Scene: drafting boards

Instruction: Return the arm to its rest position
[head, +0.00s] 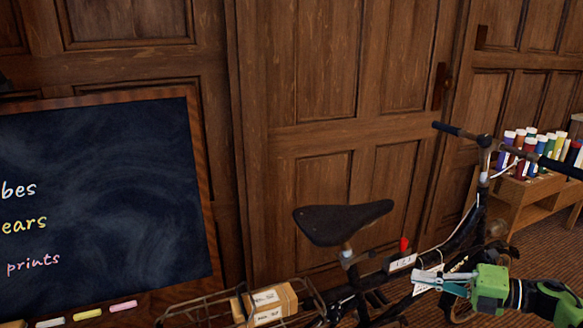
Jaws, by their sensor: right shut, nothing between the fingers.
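My right gripper (440,279) shows at the lower right of the head view, with a green body behind grey and teal fingers. It points left and is shut with nothing held. It appears in front of the bicycle frame near a white tag; I cannot tell whether it touches either. My left gripper is not in view.
A bicycle with a dark saddle (343,222) stands before the wooden doors (310,130). A box (265,303) sits on its rear rack. A chalkboard (100,200) is at left. A wooden stand (530,200) with several coloured tubes is at right, above brown carpet.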

